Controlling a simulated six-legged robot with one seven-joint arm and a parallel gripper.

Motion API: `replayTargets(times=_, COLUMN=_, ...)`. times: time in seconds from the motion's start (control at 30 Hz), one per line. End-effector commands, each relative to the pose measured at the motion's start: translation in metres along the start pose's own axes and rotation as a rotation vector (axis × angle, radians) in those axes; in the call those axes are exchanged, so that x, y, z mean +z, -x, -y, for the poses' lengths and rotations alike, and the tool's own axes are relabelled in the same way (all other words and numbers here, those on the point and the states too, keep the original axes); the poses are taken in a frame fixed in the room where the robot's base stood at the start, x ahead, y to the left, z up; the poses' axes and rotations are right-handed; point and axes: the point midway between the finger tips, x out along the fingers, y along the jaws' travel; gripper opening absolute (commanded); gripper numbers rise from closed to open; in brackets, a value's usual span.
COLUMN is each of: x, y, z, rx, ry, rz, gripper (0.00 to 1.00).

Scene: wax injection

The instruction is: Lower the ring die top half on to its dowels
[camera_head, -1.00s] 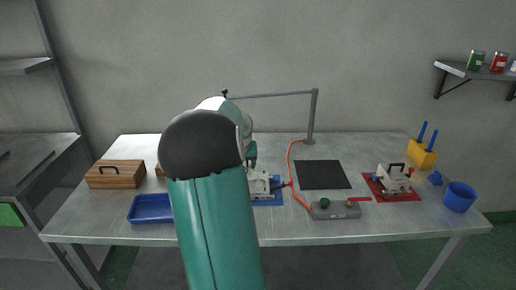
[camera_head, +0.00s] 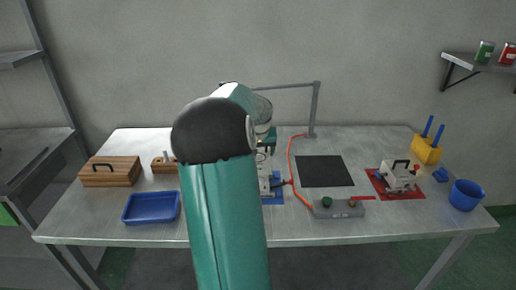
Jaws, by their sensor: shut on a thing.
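My gripper (camera_head: 267,142) shows only in part, behind my own teal arm, above the back of the blue mat (camera_head: 273,201). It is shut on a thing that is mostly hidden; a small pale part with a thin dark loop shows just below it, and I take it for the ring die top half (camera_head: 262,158). A grey metal block (camera_head: 265,185) stands on the blue mat, partly covered by my arm. I cannot make out the dowels or the gap above them.
A lamp arm (camera_head: 315,110) and a red hose (camera_head: 291,165) stand close on the right. A control box (camera_head: 338,208), black mat (camera_head: 325,171) and red mat with a handled die (camera_head: 400,175) lie further right. A blue tray (camera_head: 152,207) and wooden box (camera_head: 110,171) are left.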

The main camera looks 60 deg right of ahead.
Motion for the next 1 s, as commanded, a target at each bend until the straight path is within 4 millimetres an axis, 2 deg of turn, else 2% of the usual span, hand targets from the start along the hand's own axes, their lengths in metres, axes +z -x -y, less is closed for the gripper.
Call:
replayTargets(times=0.53, x=0.013, y=-0.041, z=0.001, rx=-0.001, ry=0.002, rz=-0.001, gripper=0.27)
replayTargets(times=1.0, x=0.016, y=-0.048, z=0.002, rx=-0.001, ry=0.002, rz=-0.003, gripper=0.27)
